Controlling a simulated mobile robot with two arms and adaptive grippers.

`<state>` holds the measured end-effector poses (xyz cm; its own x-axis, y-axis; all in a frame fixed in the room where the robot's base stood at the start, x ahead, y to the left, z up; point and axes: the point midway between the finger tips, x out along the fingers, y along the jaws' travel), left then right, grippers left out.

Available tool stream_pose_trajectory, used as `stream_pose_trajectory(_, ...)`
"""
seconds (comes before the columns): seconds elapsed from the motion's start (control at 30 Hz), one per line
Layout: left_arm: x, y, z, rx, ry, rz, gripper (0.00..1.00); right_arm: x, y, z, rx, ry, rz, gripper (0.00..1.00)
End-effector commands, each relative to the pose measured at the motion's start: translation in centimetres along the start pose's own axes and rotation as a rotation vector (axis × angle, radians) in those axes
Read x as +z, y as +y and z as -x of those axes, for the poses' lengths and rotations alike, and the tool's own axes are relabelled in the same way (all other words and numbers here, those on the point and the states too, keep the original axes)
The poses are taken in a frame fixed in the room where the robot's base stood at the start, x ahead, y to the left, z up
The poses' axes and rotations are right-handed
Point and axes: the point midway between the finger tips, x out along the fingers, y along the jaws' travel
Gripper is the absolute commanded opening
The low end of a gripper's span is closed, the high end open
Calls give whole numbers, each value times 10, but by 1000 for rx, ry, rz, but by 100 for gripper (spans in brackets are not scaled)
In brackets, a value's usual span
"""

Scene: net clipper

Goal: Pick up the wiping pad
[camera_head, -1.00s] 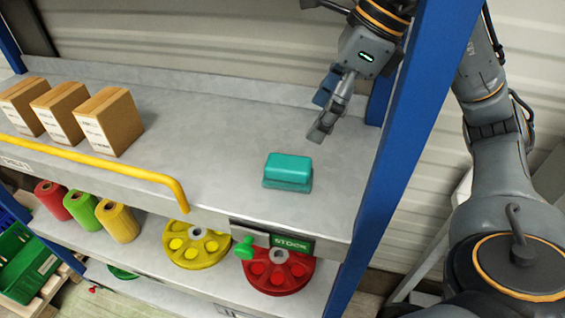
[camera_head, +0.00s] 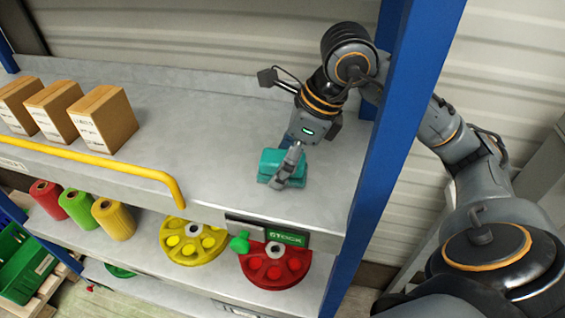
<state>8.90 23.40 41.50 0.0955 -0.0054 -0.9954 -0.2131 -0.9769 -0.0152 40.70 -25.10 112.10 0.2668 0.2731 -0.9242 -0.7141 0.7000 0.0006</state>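The wiping pad (camera_head: 270,165) is a teal block on the grey top shelf, near its right end and front edge. My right gripper (camera_head: 284,174) is down at the pad, its fingers over the pad's right side and pointing toward the front. One finger lies across the pad's face; the other finger is hidden behind it or the pad. I cannot tell whether the fingers are closed on the pad. The pad appears to rest on the shelf. My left gripper is not in view.
A blue post (camera_head: 385,130) stands right of the pad, with my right arm reaching around behind it. A yellow rail (camera_head: 110,161) runs along the shelf front. Several cardboard boxes (camera_head: 103,118) stand at the left. Between boxes and pad the shelf (camera_head: 185,125) is clear.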

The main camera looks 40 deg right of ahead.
Motion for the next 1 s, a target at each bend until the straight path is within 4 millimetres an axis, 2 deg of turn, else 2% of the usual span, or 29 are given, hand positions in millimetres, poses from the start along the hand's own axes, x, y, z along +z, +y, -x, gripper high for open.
stream_pose_trajectory(0.27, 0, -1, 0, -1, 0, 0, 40, 0, 0, -4, 0, -1, 1, 79)
stream_pose_trajectory(0.5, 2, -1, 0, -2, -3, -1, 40, 0, 0, -4, 0, -1, 1, 32)
stream_pose_trajectory(0.6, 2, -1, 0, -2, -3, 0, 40, 0, 0, -4, 0, -1, 1, 16)
stream_pose_trajectory(1.0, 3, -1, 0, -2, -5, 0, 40, 3, 0, 3, -1, -2, 1, 16)
